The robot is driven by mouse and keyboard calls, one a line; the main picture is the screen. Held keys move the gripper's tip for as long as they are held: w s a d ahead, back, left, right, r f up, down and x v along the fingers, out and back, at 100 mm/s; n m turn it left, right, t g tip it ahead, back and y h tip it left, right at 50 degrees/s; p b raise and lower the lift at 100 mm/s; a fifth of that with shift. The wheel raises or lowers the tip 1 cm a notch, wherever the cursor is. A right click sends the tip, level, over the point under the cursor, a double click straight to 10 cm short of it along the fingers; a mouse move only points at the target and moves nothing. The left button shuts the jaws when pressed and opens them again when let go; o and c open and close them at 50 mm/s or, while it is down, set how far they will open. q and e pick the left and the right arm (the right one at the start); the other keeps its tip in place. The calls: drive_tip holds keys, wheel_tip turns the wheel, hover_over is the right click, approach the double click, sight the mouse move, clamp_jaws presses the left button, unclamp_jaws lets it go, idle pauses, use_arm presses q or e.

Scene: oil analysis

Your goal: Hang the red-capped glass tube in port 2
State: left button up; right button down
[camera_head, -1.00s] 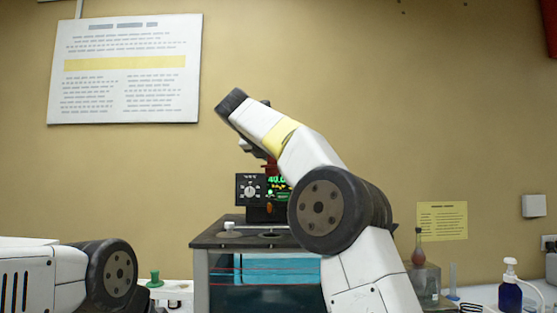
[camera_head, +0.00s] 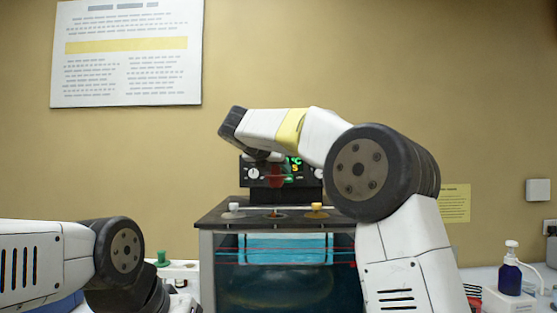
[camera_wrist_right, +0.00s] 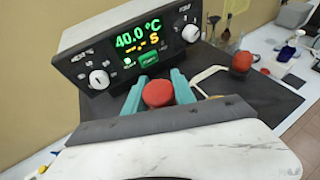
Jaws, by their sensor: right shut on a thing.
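In the right wrist view the red cap (camera_wrist_right: 158,93) of the tube sits between the two teal fingers of my right gripper (camera_wrist_right: 160,88), which is shut on it. The glass below the cap is hidden in that view. A red patch, apparently the same cap, shows in the head view (camera_head: 275,175) under the end of my right arm, above the bath. The water bath (camera_head: 215,215) has a dark top with a white-topped fitting at left, a small middle fitting (camera_head: 273,213) and a yellowish one at right. Port numbers are not readable. My left gripper is out of view.
The bath's control box (camera_wrist_right: 150,45) stands behind the lid and reads 40.0 °C. An orange-red rounded top (camera_wrist_right: 241,62) stands right of the held cap in the wrist view. A green-topped item (camera_head: 162,258) is left of the bath; a blue bottle (camera_head: 510,278) is at right.

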sight(273, 199)
drive_tip(key=shift+f, duration=4.85)
drive_tip(key=shift+s+a+f, duration=0.1)
drive_tip(key=shift+s+f, duration=0.1)
drive_tip(key=shift+f, duration=0.2)
drive_tip(key=c, duration=0.9)
unclamp_jaws()
drive_tip(key=shift+c, duration=0.2)
drive_tip(key=v, duration=0.7)
drive_tip(key=shift+s+a, duration=0.1)
drive_tip(key=shift+s, duration=0.25)
drive_tip(key=shift+r, duration=0.1)
